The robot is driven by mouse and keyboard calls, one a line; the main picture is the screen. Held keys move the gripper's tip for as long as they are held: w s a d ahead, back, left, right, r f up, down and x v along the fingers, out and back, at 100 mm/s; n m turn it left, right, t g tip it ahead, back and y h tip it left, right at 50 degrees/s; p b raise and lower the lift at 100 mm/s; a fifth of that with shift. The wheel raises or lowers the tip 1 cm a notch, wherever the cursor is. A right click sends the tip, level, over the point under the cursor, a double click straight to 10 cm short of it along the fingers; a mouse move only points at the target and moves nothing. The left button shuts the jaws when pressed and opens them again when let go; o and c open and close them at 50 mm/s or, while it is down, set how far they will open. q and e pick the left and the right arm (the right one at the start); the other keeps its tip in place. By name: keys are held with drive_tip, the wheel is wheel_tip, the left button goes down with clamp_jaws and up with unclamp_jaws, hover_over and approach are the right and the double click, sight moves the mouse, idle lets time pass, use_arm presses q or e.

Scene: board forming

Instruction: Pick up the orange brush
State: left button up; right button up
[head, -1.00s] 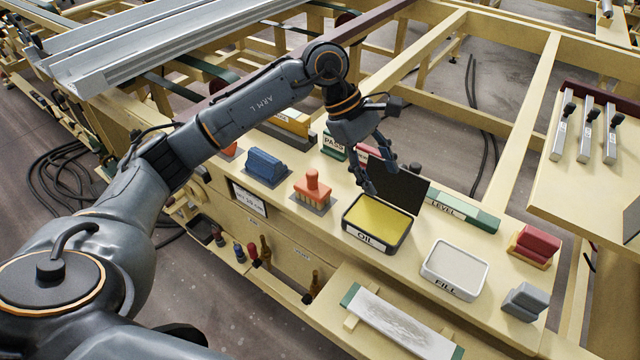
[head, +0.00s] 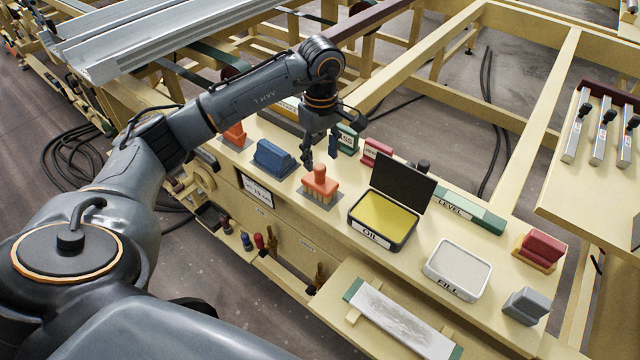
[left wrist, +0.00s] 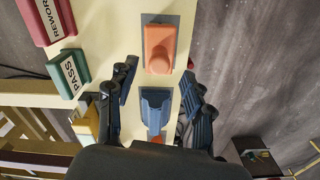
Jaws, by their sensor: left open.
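The orange brush (head: 320,186) stands on a grey pad on the cream bench, between a blue block and the oil tray. It has a knob handle on top and pale bristles below. My left gripper (head: 321,154) is open and empty, pointing down just above and behind the brush in the head view. In the left wrist view the brush (left wrist: 160,48) lies ahead, beyond the fingertips of the open gripper (left wrist: 158,78), roughly in line with the gap between them. The fingers do not appear to touch it. My right gripper is not in view.
The blue block (head: 272,160) stands left of the brush, and another orange item (head: 236,137) beyond it. The oil tray (head: 383,240) with its raised black lid is close on the right. The green PASS block (left wrist: 68,72) and a red REWORK block (left wrist: 46,18) stand nearby.

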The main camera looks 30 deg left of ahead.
sight(320, 166)
use_arm(q)
wheel_tip(320, 166, down, 4)
drive_tip(key=shift+a+r+p, duration=0.15)
drive_tip(key=shift+p, duration=0.85)
drive_tip(key=shift+f, duration=0.55)
clamp_jaws()
